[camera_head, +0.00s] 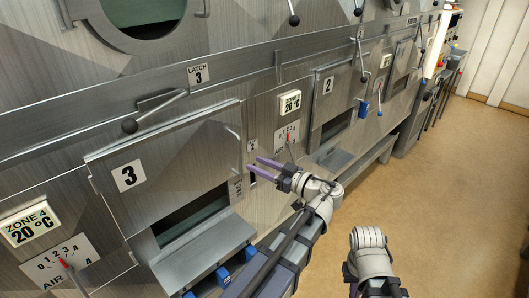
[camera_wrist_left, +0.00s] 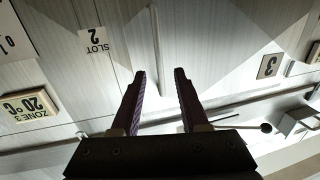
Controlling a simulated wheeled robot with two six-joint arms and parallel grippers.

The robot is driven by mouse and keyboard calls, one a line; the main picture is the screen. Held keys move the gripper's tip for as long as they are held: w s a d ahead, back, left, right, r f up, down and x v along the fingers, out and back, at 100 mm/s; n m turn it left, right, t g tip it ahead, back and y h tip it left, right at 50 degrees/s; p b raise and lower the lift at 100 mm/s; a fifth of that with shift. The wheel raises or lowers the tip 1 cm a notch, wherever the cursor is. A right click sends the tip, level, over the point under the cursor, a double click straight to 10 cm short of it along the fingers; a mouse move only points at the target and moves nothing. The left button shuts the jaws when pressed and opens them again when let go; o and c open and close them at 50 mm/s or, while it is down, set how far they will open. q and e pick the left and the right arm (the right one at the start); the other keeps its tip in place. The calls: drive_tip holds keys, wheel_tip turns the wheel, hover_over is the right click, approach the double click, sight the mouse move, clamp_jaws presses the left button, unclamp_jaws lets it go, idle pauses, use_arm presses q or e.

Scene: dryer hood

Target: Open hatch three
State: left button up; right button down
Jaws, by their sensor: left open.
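Hatch three (camera_head: 175,160) is a brushed-metal panel with a "3" label (camera_head: 128,175); it appears shut. A thin bar handle (camera_head: 232,134) stands near its right edge. The latch 3 lever (camera_head: 160,106), with a black ball knob, slants above the hatch. My left gripper (camera_head: 252,165) is open and empty, just right of the handle. In the left wrist view, the handle (camera_wrist_left: 155,45) lies beyond the spread fingertips of my left gripper (camera_wrist_left: 160,75), apart from them. My right arm shows at the bottom, its jaws mostly out of frame.
A dark slot (camera_head: 190,214) and a metal chute (camera_head: 205,252) lie below the hatch. A zone 4 display (camera_head: 29,225) and air dial (camera_head: 60,262) are at left. Hatch two (camera_head: 333,90) and its levers are farther right. The brown floor (camera_head: 430,190) is clear at right.

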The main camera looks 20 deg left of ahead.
use_arm(q)
hover_over(241, 174)
drive_tip(key=shift+w+a+r, duration=0.1)
drive_tip(key=shift+w+a, duration=0.1)
drive_tip(key=shift+w, duration=0.05)
idle(0.4)
drive_tip(key=shift+c, duration=0.3)
clamp_jaws()
idle(1.1)
